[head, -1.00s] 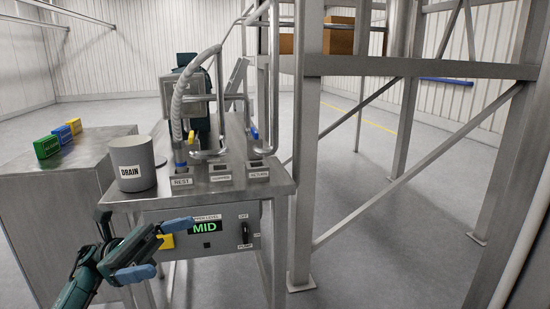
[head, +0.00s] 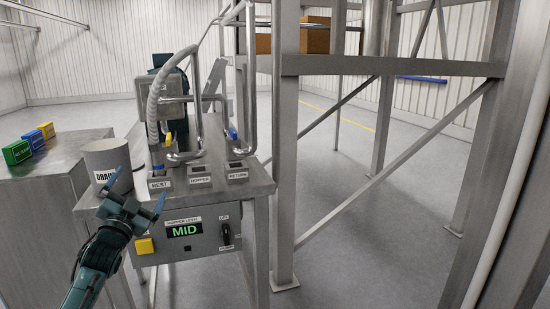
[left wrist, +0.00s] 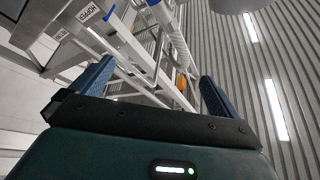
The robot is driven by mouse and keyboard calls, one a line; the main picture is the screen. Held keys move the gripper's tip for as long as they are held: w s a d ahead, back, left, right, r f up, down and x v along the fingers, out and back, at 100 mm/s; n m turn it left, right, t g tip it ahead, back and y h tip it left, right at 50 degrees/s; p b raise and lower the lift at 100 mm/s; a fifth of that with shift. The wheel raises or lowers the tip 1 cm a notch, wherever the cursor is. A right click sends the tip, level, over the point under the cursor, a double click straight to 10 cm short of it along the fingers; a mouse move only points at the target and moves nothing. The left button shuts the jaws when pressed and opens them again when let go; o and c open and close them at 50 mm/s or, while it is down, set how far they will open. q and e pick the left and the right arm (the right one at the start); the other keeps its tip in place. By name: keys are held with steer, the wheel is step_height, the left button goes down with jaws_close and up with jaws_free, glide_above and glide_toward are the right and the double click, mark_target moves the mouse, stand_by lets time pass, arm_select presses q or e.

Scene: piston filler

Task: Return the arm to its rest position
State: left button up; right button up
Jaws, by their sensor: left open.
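My left gripper (head: 138,188) is raised in front of the machine table's front left corner, its blue fingers apart and empty. It overlaps the lower part of the grey DRAIN bucket (head: 108,160) in the head view; I cannot tell whether they touch. In the left wrist view both blue fingers (left wrist: 155,88) stand wide apart with nothing held between them. My right gripper is not in view.
The control panel (head: 190,248) below the tabletop has a green MID display (head: 184,231), a yellow button (head: 144,246) and a black switch (head: 226,235). The ribbed hose (head: 155,100) ends at the REST holder (head: 160,183). A steel frame (head: 284,150) stands at right.

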arm_select(q)
step_height(320, 180, down, 7)
steer(key=a+n+g+y, duration=0.3)
steer(key=n+g, duration=0.1)
steer(key=n, duration=0.2)
steer(key=s+d+f+g+h, duration=0.1)
steer(key=s+d+f+g, duration=0.1)
steer(key=s+d+f, duration=0.45)
steer(key=s+d+f+g+h, duration=0.15)
steer(key=s+f, duration=0.25)
steer(key=f, duration=0.6)
steer(key=s+d+f+g+h, duration=0.1)
steer(key=s+d+f, duration=0.2)
steer(key=s, duration=0.6)
steer(key=s+d+f+g+h, duration=0.1)
steer(key=s+d+f, duration=0.3)
steer(key=s, duration=0.6)
steer(key=s+d+f+g+h, duration=0.1)
steer(key=s+d+f, duration=0.3)
steer(key=s, duration=0.5)
steer(key=shift+s+d+g, duration=0.25)
steer(key=shift+d+g, duration=0.1)
steer(key=shift+d, duration=0.85)
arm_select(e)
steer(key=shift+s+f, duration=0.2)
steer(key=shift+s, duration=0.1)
